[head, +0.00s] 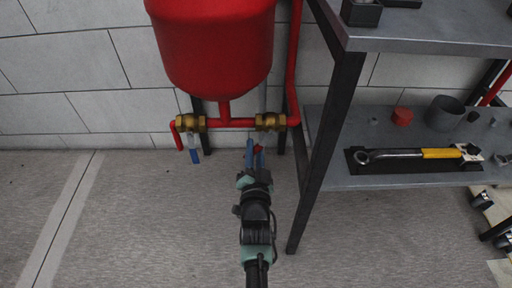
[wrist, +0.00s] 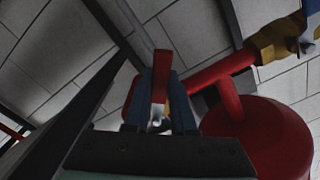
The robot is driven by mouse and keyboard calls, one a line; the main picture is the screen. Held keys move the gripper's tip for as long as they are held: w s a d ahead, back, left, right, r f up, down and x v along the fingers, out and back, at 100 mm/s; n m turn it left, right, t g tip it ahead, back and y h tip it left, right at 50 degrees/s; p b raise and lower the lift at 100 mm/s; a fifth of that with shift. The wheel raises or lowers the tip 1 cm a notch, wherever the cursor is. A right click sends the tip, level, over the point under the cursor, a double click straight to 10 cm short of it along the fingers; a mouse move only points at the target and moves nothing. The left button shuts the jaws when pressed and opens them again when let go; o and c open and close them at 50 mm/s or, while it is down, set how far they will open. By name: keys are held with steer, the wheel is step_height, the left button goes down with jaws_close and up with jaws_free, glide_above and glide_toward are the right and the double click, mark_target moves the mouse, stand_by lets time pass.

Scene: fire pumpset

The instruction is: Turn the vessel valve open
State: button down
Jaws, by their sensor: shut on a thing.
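The red vessel (head: 215,45) hangs at the wall above a red horizontal pipe (head: 238,123). A brass valve (head: 270,121) sits on this pipe at the right, just above my gripper (head: 254,160). In the wrist view my gripper (wrist: 160,105) has its two blue fingers closed around a red bar-like handle (wrist: 161,62). The handle's joint with the valve is mostly hidden by the fingers. A second brass valve (head: 190,123), with a blue handle (head: 194,156) hanging down, is at the left. It also shows in the wrist view (wrist: 278,42). The vessel is at lower right there (wrist: 265,140).
A grey shelf unit (head: 430,40) stands close at the right, with its dark leg (head: 325,155) near my gripper. Its lower shelf holds a yellow-handled wrench (head: 420,154), a red cap (head: 402,116) and a grey cup (head: 444,113). The floor at the left is clear.

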mark_target(245, 126)
steer(key=r+m, duration=0.1)
steer(key=m, duration=0.1)
steer(key=a+m+p, duration=0.1)
steer(key=a+r+m, duration=0.1)
steer(key=m, duration=0.1)
steer(key=shift+r+m, duration=0.3)
steer(key=shift+a+r+m+p, duration=0.15)
steer(key=shift+r+m+p, duration=0.4)
steer(key=shift+m, duration=0.65)
steer(key=shift+a+r+m+p, duration=0.15)
steer(key=shift+r+m+p, duration=0.2)
steer(key=shift+r+m, duration=0.6)
steer(key=shift+f+m, duration=0.25)
steer(key=shift+m, duration=0.1)
steer(key=c, duration=0.7)
jaws_free()
steer(key=shift+c, duration=0.2)
steer(key=s+p, duration=0.1)
steer(key=s, duration=1.2)
steer(key=shift+p, duration=0.4)
